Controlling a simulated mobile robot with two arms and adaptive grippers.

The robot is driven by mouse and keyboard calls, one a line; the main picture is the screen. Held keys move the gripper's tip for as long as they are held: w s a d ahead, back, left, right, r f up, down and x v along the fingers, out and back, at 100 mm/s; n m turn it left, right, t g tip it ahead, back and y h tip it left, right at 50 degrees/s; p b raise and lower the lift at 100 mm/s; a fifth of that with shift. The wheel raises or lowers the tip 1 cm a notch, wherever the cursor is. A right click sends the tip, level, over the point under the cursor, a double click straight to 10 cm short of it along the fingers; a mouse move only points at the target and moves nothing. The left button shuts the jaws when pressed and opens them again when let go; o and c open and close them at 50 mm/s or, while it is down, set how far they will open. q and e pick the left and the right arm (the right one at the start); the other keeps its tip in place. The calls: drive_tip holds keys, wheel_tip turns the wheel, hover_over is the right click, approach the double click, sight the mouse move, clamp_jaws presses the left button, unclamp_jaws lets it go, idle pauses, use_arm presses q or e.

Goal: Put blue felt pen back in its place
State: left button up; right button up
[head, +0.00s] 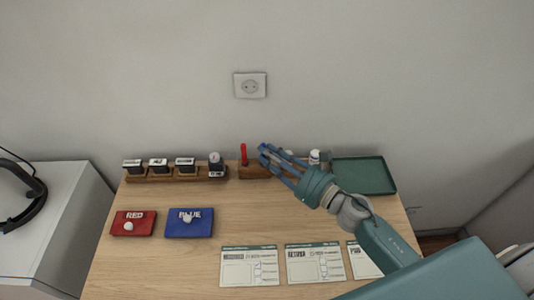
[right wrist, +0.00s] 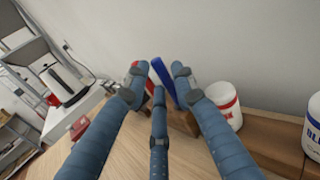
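The blue felt pen (right wrist: 161,70) stands tilted between the fingertips of my right gripper (right wrist: 160,78) in the right wrist view. The fingers look spread around the pen, with a small gap on the right side. Its lower end is hidden by a finger near the wooden pen block (right wrist: 183,122). In the head view my right gripper (head: 268,156) is over the right part of this block (head: 250,172) and hides the blue pen. A red pen (head: 244,155) stands upright in the block's left part. My left gripper is not in view.
A white jar (right wrist: 223,103) with a red label stands right of the block. A green tray (head: 364,176) lies at the back right. Stamps (head: 185,164) stand at the back left. Red (head: 133,223) and blue (head: 189,223) ink pads and paper forms (head: 249,266) lie in front.

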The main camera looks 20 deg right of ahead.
drive_tip(key=b+v, duration=0.1)
drive_tip(key=v, duration=0.3)
drive_tip(key=shift+s, duration=0.1)
drive_tip(key=shift+o, duration=0.5)
drive_tip(key=o, duration=0.5)
drive_tip(key=shift+c, duration=0.2)
drive_tip(key=shift+s+d, duration=0.1)
drive_tip(key=v, duration=1.1)
drive_tip(key=shift+s+d, duration=0.15)
drive_tip(key=shift+s, duration=0.25)
